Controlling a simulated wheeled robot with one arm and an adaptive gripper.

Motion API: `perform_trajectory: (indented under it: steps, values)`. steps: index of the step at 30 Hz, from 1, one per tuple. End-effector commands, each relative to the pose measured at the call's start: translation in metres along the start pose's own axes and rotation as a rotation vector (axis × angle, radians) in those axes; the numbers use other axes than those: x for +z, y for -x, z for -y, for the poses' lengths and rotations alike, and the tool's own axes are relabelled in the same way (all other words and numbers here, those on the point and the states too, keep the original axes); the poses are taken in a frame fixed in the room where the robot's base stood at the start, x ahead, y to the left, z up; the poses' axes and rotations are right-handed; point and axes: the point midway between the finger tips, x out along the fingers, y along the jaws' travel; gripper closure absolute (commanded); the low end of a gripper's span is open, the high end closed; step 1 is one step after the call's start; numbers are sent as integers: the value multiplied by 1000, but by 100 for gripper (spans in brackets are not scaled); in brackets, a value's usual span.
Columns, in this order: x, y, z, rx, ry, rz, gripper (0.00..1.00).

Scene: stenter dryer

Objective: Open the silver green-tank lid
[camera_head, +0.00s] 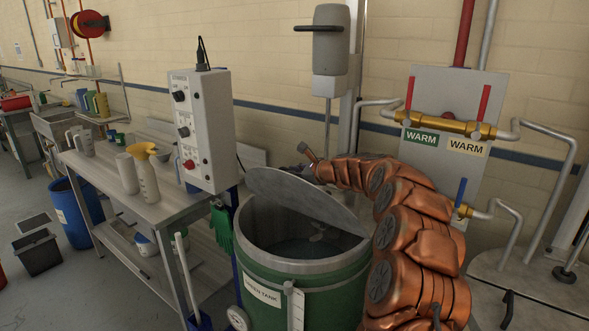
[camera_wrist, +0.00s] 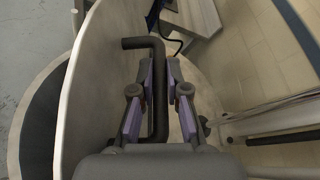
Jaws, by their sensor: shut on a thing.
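The green tank (camera_head: 335,303) stands at the centre, labelled "GREEN TANK". Its silver lid (camera_head: 300,199) is tilted up at a steep angle, and the tank's mouth shows open in front of it. The raised lid (camera_wrist: 88,100) fills the left of the wrist view, with the dark tank opening beyond it. My gripper (camera_wrist: 159,78) is shut on the dark bent lid handle (camera_wrist: 157,98), which runs between its purple fingers. In the head view my arm reaches from the right to behind the lid, and the lid hides most of my gripper.
A panel with brass WARM valves (camera_head: 450,125) and pipes is on the wall behind my arm.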

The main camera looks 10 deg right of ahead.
Motion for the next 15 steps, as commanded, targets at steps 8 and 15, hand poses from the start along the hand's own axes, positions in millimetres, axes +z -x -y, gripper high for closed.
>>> perform_trajectory:
  steps: [8,15]
  values:
    - [-4,1,-2,8,-19,-5,100]
    - [-4,1,-2,10,-19,-6,100]
